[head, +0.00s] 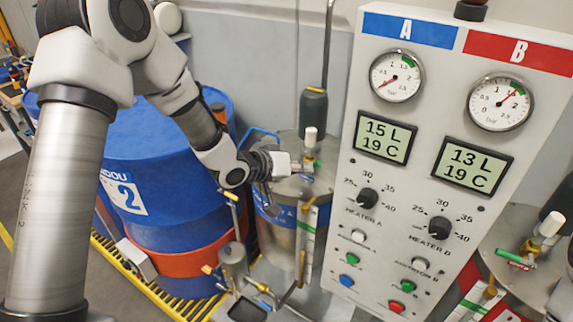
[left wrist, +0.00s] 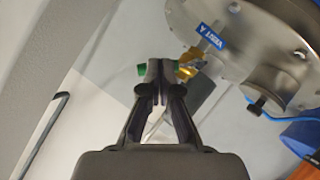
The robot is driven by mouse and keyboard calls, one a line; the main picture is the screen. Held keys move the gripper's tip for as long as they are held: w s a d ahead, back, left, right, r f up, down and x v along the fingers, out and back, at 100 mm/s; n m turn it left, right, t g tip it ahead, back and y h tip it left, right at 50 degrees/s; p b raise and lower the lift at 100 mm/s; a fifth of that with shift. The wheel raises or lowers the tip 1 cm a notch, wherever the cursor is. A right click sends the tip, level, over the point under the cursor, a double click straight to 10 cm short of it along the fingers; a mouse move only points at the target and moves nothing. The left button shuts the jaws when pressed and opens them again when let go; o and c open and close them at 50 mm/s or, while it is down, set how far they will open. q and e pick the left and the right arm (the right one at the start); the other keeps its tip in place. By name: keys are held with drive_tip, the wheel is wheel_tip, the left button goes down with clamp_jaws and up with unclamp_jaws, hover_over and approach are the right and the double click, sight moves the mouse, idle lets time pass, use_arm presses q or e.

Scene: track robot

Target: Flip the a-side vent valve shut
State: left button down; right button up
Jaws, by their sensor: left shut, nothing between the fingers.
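The a-side vent valve (head: 309,160) is a small brass fitting with a pale cap on the lid of the steel A vessel (head: 281,233). In the left wrist view its brass body (left wrist: 190,60) is at the lid's edge, beside a blue tag. Its green handle (left wrist: 143,70) shows on both sides of my fingertips; they hide its middle. My left gripper (head: 295,167) reaches in from the left, close to the valve. In the left wrist view the gripper (left wrist: 158,68) is shut and empty, its tips at the handle; contact is unclear. My right gripper is out of view.
The control panel (head: 400,215) stands just right of the valve. A similar B valve (head: 530,245) with a green handle is at the far right. A blue drum (head: 150,190) stands left, under my arm. A vertical pipe (head: 328,45) rises behind the A vessel.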

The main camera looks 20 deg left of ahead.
use_arm(q)
drive_tip(key=d+m+y+b, duration=0.1)
drive_tip(key=f+m+y+b, duration=0.1)
drive_tip(key=y, duration=0.1)
drive_tip(key=shift+d+f, duration=0.2)
drive_tip(key=shift+d, duration=0.15)
drive_tip(key=shift+a, duration=0.15)
drive_tip(key=shift+a+f+b, duration=0.35)
drive_tip(key=shift+a+b, duration=0.05)
drive_tip(key=shift+a, duration=0.3)
